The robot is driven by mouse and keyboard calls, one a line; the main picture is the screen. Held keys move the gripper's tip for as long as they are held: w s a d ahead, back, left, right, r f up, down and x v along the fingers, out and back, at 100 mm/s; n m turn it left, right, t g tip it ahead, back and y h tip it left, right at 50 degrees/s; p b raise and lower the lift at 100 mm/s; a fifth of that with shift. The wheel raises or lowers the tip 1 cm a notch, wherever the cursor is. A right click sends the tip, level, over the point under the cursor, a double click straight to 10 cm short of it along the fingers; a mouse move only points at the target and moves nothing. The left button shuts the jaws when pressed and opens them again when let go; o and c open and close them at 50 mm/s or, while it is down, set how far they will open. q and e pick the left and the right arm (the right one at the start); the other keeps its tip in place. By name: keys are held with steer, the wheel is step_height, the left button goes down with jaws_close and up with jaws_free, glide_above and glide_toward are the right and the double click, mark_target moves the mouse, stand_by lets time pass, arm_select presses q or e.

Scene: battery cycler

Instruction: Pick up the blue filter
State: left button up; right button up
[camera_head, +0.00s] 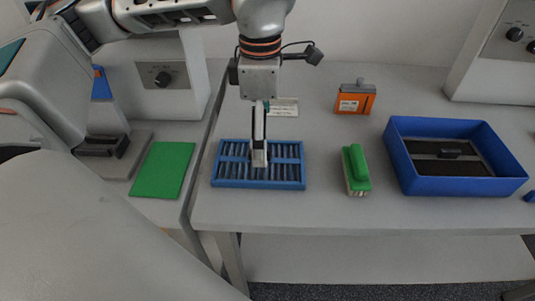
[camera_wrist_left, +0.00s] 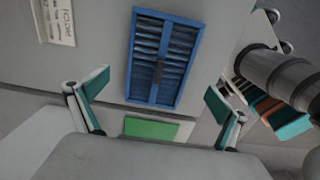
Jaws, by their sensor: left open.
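The blue filter (camera_head: 230,184) is a flat rectangular blue frame with dark slats, lying on the grey bench near its left front edge. My left gripper (camera_head: 260,160) points straight down over its middle. In the head view it is edge-on and covers part of the slats, so I cannot tell whether it touches. In the left wrist view the fingers of this gripper (camera_wrist_left: 158,88) are spread wide and nothing is held between them. The filter also shows beyond them in that view (camera_wrist_left: 182,100).
A green brush (camera_head: 356,165) stands right of the filter, then a blue tray (camera_head: 460,187) with a dark insert. An orange box (camera_head: 354,100) and a small sign (camera_head: 285,110) are behind. A green mat (camera_head: 163,170) lies left, across a gap.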

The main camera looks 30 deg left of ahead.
mark_target(233, 168)
arm_select(q)
steer(key=shift+s+f, duration=0.2)
steer(key=shift+f, duration=0.8)
steer(key=f, duration=0.3)
steer(key=f+b, duration=0.1)
steer(key=shift+a+f, duration=0.35)
steer(key=shift+f, duration=0.05)
steer(key=shift+w+f, duration=0.1)
steer(key=shift+f, duration=0.2)
steer(key=c, duration=0.9)
